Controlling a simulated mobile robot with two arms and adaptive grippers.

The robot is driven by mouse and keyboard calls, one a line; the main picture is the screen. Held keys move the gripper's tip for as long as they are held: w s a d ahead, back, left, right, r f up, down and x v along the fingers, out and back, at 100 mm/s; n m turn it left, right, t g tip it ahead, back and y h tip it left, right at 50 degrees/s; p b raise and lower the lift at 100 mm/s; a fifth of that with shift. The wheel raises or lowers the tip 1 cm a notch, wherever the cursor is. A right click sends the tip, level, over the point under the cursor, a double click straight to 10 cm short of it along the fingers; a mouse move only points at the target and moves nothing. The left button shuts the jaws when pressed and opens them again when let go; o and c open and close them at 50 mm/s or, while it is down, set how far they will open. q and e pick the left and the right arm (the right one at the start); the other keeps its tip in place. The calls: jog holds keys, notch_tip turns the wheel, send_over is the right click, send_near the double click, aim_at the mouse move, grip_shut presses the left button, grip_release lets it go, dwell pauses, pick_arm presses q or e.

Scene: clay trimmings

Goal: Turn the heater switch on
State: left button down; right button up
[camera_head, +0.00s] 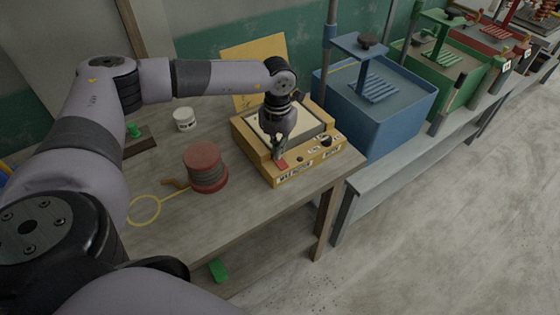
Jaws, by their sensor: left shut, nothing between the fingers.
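The heater (327,142) is a yellow box with a pale plate on top, near the right end of the wooden table. A red switch (282,164) sits on its top front edge, near the front left. My left gripper (279,155) is shut and empty, pointing down at the red switch. Its fingertips are at or just above the switch; I cannot tell if they touch. The gripper partly hides the plate and the area around the switch. Which way the switch is set cannot be made out. My right gripper is not in view.
Left of the heater on the table (215,220) are a red-topped spool (204,163), a white jar (184,119) and a yellow loop tool (144,210). A yellow board (250,60) stands behind. A blue tub (390,120) and a green tub (452,72) stand to the right.

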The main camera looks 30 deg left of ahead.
pick_arm(q)
jog(key=shift+f+b, duration=0.65)
jog(key=shift+f, duration=0.25)
jog(key=shift+r, duration=0.15)
jog(key=shift+r+p, duration=2.3)
jog(key=shift+r, duration=1.1)
